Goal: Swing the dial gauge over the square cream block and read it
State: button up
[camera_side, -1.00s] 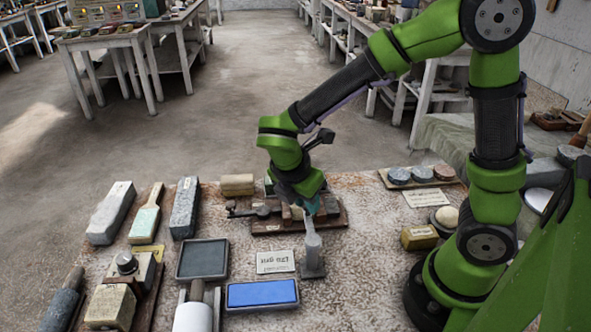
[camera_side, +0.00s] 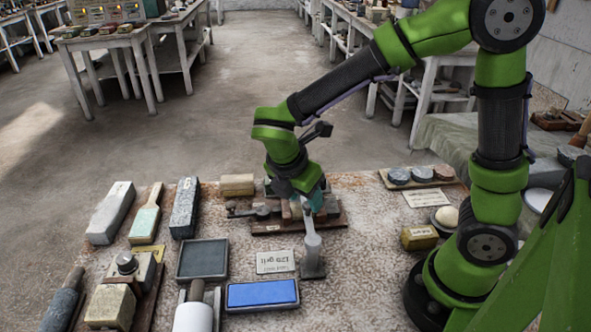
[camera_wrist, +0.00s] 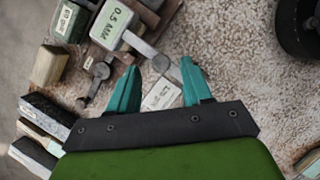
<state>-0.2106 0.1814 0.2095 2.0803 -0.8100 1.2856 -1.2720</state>
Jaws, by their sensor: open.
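My gripper (camera_side: 309,208) is low over a brown wooden board (camera_side: 335,220) near the middle of the table. In the wrist view its two teal fingers (camera_wrist: 160,82) are apart, with nothing between the tips. A pale upright piece on a dark foot (camera_side: 312,252) stands just in front of the board, close to the fingers. A square plate marked 0.5 MM (camera_wrist: 113,22) with a grey arm lies beyond the fingers. I cannot tell which piece is the dial gauge.
A printed card (camera_side: 275,262), a blue pad (camera_side: 262,294) and a dark tray (camera_side: 203,259) lie in front. Several grey stones are at left. Bare table shows between the board and the box.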

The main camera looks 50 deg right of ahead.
jog(key=v, duration=1.5)
jog(key=s+d+f+m+t+y, duration=0.1)
jog(key=s+d+m+t+y, duration=0.2)
jog(key=m, duration=0.8)
jog(key=s+d+f+m+t+y, duration=0.1)
jog(key=s+d+m+t+y, duration=0.2)
jog(key=m, duration=0.8)
jog(key=shift+s+d+t+y, duration=0.3)
jog(key=shift+s+d+t, duration=0.3)
jog(key=shift+s+d, duration=0.4)
jog(key=shift+w+d, duration=0.1)
jog(key=shift+w, duration=0.05)
